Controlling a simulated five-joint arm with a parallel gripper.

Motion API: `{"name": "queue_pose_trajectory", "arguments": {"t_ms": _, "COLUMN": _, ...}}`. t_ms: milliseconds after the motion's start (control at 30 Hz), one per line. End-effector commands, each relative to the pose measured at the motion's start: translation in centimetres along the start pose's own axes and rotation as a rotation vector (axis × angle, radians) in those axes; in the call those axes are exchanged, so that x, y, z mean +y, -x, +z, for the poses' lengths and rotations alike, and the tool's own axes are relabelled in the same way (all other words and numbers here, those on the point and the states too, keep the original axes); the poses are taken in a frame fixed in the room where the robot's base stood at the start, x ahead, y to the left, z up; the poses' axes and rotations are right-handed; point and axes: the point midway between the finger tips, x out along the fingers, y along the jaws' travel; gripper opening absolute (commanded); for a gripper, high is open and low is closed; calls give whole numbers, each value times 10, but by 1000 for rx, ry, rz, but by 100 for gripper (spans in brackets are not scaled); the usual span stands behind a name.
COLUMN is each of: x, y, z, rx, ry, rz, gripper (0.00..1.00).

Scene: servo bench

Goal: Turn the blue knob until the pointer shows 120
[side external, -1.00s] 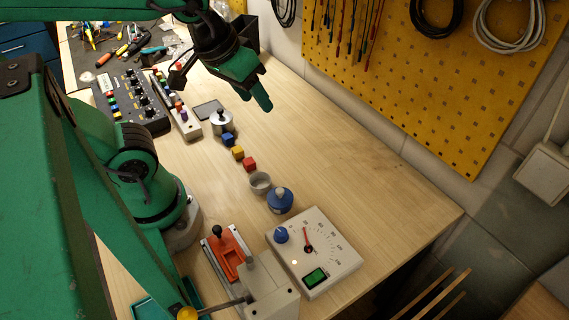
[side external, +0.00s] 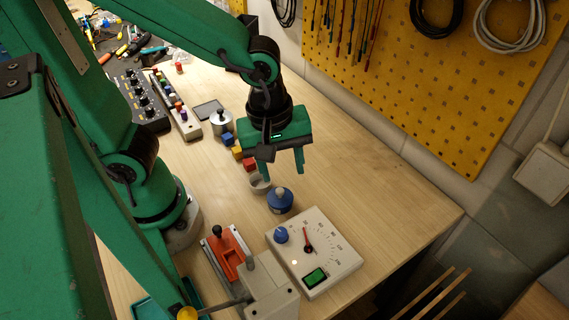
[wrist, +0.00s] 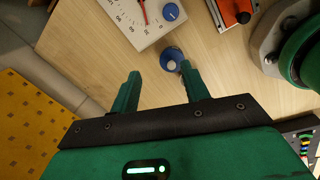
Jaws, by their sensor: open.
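The blue knob (side external: 281,235) sits on a white dial box (side external: 340,262) at the front of the bench; it also shows at the top of the wrist view (wrist: 171,12). The red pointer (side external: 306,238) stands near the low end of the scale; the 0 mark is readable beside it in the wrist view, its exact reading is not. My gripper (side external: 283,172) is open and empty, fingers down, above the bench behind the box. In the wrist view its fingertips (wrist: 160,70) are apart, clear of the knob.
An orange lever fixture (side external: 228,252) stands left of the box. The bench to the right is clear.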

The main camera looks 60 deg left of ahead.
Motion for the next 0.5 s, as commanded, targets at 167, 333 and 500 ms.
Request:
{"name": "queue_pose_trajectory", "arguments": {"t_ms": 167, "x": -4, "y": -17, "z": 22, "rx": 6, "ry": 168, "rz": -56, "gripper": 46}}
{"name": "queue_pose_trajectory", "arguments": {"t_ms": 333, "x": -10, "y": -30, "z": 39, "rx": 25, "ry": 319, "rz": -97, "gripper": 46}}
{"name": "queue_pose_trajectory", "arguments": {"t_ms": 500, "x": -14, "y": -39, "z": 50, "rx": 44, "ry": 418, "rz": -120, "gripper": 46}}
